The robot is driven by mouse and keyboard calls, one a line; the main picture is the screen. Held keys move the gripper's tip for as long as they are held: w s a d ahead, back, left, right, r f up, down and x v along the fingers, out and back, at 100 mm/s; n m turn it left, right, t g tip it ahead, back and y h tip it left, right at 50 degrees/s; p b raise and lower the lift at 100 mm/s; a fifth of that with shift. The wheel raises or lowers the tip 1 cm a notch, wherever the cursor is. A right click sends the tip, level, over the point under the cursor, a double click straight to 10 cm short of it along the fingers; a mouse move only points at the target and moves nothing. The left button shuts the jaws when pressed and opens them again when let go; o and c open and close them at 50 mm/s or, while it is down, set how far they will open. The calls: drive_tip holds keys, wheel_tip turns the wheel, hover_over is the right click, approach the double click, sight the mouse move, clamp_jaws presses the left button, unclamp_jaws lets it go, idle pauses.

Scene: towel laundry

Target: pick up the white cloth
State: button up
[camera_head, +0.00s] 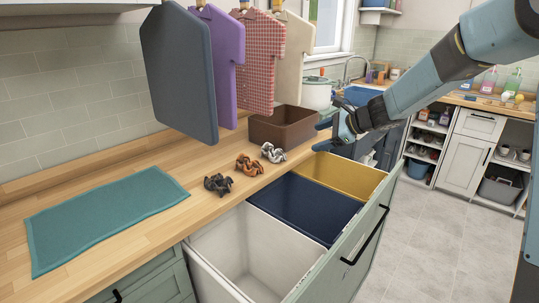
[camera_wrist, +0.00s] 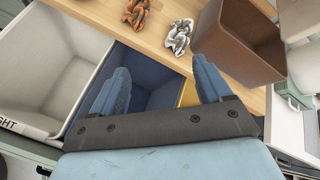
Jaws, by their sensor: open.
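The white cloth (camera_head: 274,153) is a small crumpled bundle on the wooden counter, at the right end of a row of crumpled cloths. In the wrist view the white cloth (camera_wrist: 179,37) lies beyond my fingertips, toward the top centre. My gripper (camera_head: 323,134) is open and empty, to the right of the white cloth and apart from it. In the wrist view my gripper (camera_wrist: 160,66) has its two blue fingers spread, with the blue bin behind them.
Orange-brown (camera_head: 249,165) and dark grey (camera_head: 218,184) cloths lie left of it. A brown box (camera_head: 283,128) stands behind. The open drawer holds white (camera_head: 228,246), navy (camera_head: 305,205) and yellow (camera_head: 345,174) bins.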

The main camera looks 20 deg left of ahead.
sight(272, 153)
drive_tip(key=w+a+f+m, duration=0.2)
drive_tip(key=w+a+f, duration=0.2)
drive_tip(key=a+f, duration=0.1)
drive_tip(key=w+a+f+m+y, duration=0.1)
drive_tip(key=w+a+f+m, duration=0.2)
drive_tip(key=w+a+f, duration=0.2)
drive_tip(key=w+a+f+m+t, duration=0.1)
drive_tip(key=w+a+f, duration=0.3)
drive_tip(key=a, duration=0.6)
drive_tip(key=shift+w+a+f+m+y, duration=0.15)
drive_tip(key=shift+f+m, duration=0.3)
drive_tip(key=shift+f, duration=0.05)
drive_tip(key=shift+w+a+f+m+y, duration=0.1)
drive_tip(key=shift+f+m+y, duration=0.05)
drive_tip(key=shift+f+m, duration=0.35)
drive_tip(key=c, duration=0.7)
